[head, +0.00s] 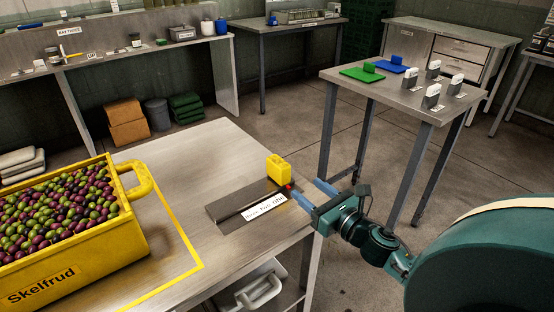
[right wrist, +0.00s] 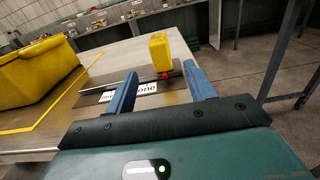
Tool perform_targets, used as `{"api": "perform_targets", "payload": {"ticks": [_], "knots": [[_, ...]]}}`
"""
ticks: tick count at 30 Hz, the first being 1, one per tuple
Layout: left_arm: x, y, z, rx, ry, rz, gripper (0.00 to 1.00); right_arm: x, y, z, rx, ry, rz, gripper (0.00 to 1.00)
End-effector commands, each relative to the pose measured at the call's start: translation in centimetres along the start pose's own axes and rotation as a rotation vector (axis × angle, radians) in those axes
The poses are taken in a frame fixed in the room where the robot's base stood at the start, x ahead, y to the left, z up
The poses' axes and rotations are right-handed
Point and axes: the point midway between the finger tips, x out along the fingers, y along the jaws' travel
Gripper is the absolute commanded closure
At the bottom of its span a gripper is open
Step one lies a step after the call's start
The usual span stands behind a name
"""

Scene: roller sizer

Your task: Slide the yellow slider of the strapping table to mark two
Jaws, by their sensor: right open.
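The yellow slider (head: 279,168) is an upright yellow block at the far right end of a dark track plate (head: 232,205) on the metal table. A white label (head: 264,207) lies along the plate; its text is only partly readable. A small red spot (head: 289,187) shows beside the slider's foot. My right gripper (head: 305,188) is open, with its blue fingers pointing toward the slider from the right. In the right wrist view the slider (right wrist: 160,50) stands ahead of the gap between the fingers (right wrist: 160,70), and nothing is held. My left gripper is not in view.
A yellow crate of olives (head: 70,245) marked Skelfrud stands on the left of the table, within a yellow line (head: 186,232). A second table (head: 395,95) with green and blue pieces and white-labelled blocks stands behind right. The tabletop between crate and track is clear.

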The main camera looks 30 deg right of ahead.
Motion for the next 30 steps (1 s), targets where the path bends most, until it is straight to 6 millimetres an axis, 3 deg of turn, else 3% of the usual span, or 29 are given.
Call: {"api": "perform_targets", "payload": {"ticks": [5, 21, 30], "knots": [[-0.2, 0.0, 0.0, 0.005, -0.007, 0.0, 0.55, 1.6, -0.1, 0.2, -0.012, -0.004, 0.001, 0.46], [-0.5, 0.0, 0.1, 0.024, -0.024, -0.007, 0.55, 11.1, -0.1, 0.2, -0.006, -0.002, -0.002, 0.46], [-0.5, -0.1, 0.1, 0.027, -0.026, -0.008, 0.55, 13.1, 0.0, 0.1, -0.006, -0.001, 0.0, 0.46]]}}
